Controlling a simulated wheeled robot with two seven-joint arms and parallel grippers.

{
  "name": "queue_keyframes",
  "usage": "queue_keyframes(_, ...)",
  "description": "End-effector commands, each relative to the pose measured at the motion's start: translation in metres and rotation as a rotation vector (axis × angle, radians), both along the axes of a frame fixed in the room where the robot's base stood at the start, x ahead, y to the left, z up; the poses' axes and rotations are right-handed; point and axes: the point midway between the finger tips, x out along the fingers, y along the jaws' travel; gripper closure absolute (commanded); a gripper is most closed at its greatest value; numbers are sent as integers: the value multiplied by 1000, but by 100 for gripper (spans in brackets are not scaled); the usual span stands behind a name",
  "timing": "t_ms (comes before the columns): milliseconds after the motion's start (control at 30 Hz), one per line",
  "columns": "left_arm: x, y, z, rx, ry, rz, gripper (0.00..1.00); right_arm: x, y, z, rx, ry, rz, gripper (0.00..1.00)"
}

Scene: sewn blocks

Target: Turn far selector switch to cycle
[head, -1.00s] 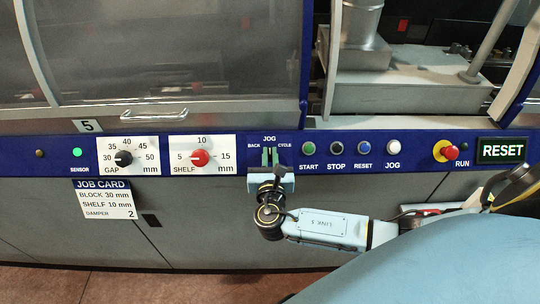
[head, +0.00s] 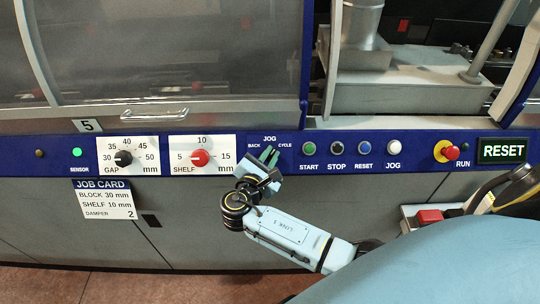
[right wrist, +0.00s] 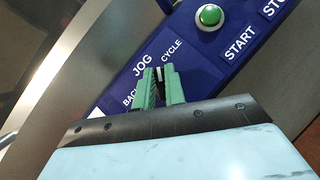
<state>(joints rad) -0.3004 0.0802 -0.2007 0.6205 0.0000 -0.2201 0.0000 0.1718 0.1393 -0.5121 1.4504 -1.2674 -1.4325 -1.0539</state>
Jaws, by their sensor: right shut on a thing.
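The selector switch under the JOG label is mostly hidden by my right gripper (head: 270,156); its dark knob (right wrist: 158,75) with a pale mark shows between the green fingers in the right wrist view. The BACK label lies to its left and the CYCLE label (head: 285,145) to its right. In the right wrist view the fingers (right wrist: 160,88) stand on either side of the knob. My left gripper is not in view.
The green START button (head: 309,148) sits close to the right of the switch, with STOP, RESET and JOG buttons beyond. The SHELF dial (head: 200,158) and GAP dial (head: 123,158) are to the left. A red mushroom knob (head: 450,153) is farther right.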

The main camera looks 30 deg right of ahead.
Motion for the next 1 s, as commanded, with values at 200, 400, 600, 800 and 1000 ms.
queue_keyframes(200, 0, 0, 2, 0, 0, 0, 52, 0, 1, 0, 88, -52, -83, 100)
queue_keyframes(400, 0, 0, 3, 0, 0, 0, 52, 0, 0, 0, 132, -80, -127, 100)
queue_keyframes(600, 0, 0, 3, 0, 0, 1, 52, 0, 0, 0, 151, -92, -146, 100)
queue_keyframes(800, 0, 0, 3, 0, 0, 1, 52, 0, 0, 0, 153, -94, -148, 100)
queue_keyframes(1000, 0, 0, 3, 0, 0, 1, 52, 0, 0, 0, 153, -93, -148, 86)
